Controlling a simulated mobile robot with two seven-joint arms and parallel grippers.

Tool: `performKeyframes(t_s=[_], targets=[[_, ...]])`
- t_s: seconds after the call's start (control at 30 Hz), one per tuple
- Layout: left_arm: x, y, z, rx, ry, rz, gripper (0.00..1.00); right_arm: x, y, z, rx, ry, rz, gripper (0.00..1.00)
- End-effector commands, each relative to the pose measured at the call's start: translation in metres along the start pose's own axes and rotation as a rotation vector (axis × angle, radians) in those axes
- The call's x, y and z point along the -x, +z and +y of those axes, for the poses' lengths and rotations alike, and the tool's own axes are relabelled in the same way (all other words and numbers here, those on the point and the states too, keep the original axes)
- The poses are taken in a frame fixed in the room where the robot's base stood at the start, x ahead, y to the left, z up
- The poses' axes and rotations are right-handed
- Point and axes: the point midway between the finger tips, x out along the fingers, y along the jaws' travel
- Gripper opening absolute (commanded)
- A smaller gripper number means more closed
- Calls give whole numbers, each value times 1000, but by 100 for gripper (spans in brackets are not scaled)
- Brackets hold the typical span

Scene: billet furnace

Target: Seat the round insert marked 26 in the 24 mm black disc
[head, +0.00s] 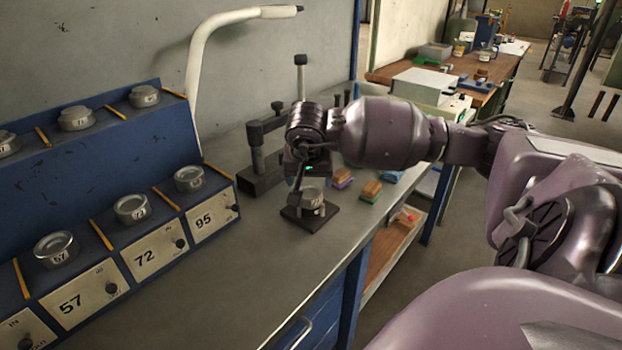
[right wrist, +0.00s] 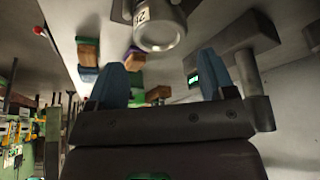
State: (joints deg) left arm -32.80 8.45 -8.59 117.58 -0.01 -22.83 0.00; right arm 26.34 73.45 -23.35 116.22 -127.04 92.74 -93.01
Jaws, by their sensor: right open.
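A round metal insert (head: 312,197) with a small pale label stands upright on a dark square plate (head: 298,219) on the bench. In the right wrist view the insert (right wrist: 160,30) shows its round end, and its label is only partly readable. A separate 24 mm black disc cannot be made out. My right gripper (head: 303,182) is right at the insert in the head view and partly covers it. In the right wrist view its blue fingers (right wrist: 163,65) are apart with nothing between them; the insert is beyond their tips. My left gripper is not in view.
A blue rack (head: 75,220) with several labelled round pieces stands at the left. A dark stand with a post (head: 257,160) is behind the gripper. Small coloured blocks (head: 371,190) lie right of the plate. The bench front is clear.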

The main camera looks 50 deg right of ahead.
Motion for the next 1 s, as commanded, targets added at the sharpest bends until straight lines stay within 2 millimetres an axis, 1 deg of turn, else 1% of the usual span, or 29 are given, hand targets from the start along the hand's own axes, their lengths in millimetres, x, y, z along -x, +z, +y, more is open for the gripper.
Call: performKeyframes(t_s=[0.03,0.63,0.77,1.0], targets=[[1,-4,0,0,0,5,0,6,-1,0,0,-2,2,76],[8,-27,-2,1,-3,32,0,44,-1,0,1,-2,2,76],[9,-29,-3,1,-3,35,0,48,0,0,0,-1,2,76],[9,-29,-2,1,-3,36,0,47,0,0,0,0,0,76]])
